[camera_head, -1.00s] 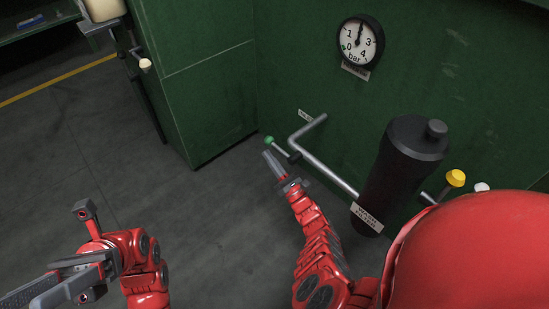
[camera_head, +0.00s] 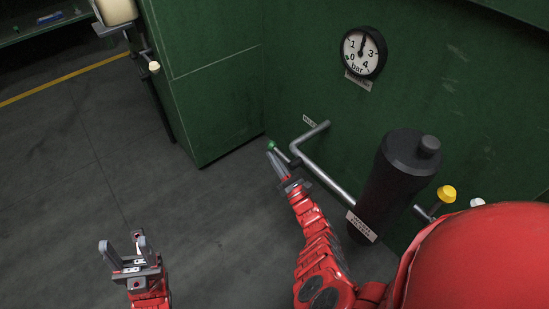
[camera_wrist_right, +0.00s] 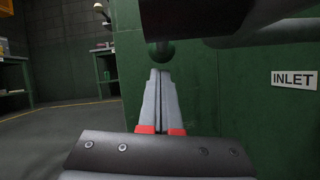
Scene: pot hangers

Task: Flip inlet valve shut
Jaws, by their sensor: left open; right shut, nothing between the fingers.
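The inlet valve's green-tipped handle (camera_head: 272,145) sticks out from the grey pipe (camera_head: 327,180) in the head view. My right gripper (camera_head: 271,154) is shut and empty, its fingertips right at the green tip. In the right wrist view the shut fingers (camera_wrist_right: 159,75) point at the green knob (camera_wrist_right: 161,52), just below it; whether they touch I cannot tell. An INLET label (camera_wrist_right: 294,79) is on the green wall at right. My left gripper (camera_head: 124,248) is open and empty, low at the left, far from the valve.
A black cylinder (camera_head: 392,185) stands on the pipe right of the valve, with a yellow knob (camera_head: 446,193) beyond it. A pressure gauge (camera_head: 362,52) is on the green wall above. A green cabinet (camera_head: 212,90) stands left of the valve. Open floor (camera_head: 130,170) lies at left.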

